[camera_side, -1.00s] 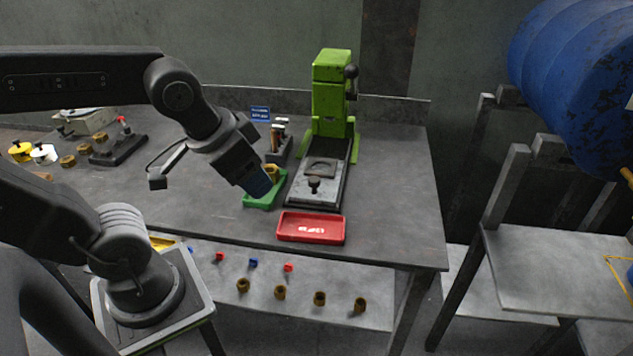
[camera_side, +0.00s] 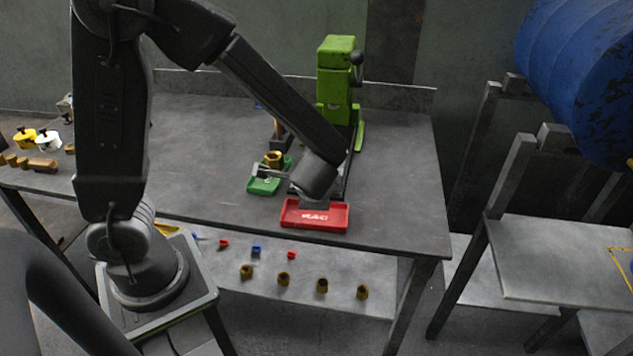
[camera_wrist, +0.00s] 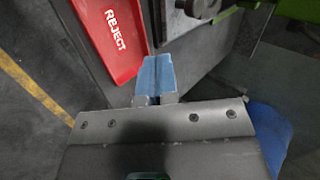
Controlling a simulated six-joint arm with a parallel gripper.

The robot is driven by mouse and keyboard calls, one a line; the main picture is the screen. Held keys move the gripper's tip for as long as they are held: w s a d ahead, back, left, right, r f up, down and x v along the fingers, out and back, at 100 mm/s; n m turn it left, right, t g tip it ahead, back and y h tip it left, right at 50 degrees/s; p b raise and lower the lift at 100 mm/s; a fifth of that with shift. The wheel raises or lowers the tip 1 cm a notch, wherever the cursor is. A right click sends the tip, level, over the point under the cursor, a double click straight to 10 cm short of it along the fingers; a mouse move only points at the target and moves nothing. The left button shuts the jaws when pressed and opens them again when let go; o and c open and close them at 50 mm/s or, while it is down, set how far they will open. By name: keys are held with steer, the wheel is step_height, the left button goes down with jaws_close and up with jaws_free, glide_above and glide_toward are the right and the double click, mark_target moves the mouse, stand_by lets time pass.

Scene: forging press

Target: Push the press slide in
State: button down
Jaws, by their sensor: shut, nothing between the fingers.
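The green press (camera_side: 336,75) stands at the back right of the table. Its slide, a metal plate with a round knob, is mostly hidden behind my arm in the side view. In the wrist view the slide's plate (camera_wrist: 178,28) and knob (camera_wrist: 203,8) show at the top edge, with the plate sticking out in front of the press. My gripper (camera_wrist: 157,62) has its blue fingers shut and empty, below the knob in the picture and apart from it. In the side view the fingertips are hidden by the wrist, over the red tray's back edge.
The red REJECT tray (camera_side: 314,226) lies at the table's front, close to my gripper. A green tray (camera_side: 263,186) with a brass part (camera_side: 273,158) sits left of the wrist. A lower shelf (camera_side: 320,306) holds several small parts. The table's left middle is clear.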

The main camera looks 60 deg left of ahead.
steer(key=x, duration=0.8)
steer(key=shift+a+f, duration=0.15)
steer(key=shift+a, duration=0.05)
steer(key=w+a, duration=0.2)
steer(key=shift+a+f, duration=0.25)
steer(key=shift+a, duration=0.1)
steer(key=shift+w+a, duration=0.35)
steer(key=shift+a, duration=0.05)
steer(key=w+a, duration=0.9)
steer(key=a, duration=0.1)
steer(key=shift+w, duration=0.4)
steer(key=shift+s+d, duration=0.1)
steer(key=shift+d, duration=0.05)
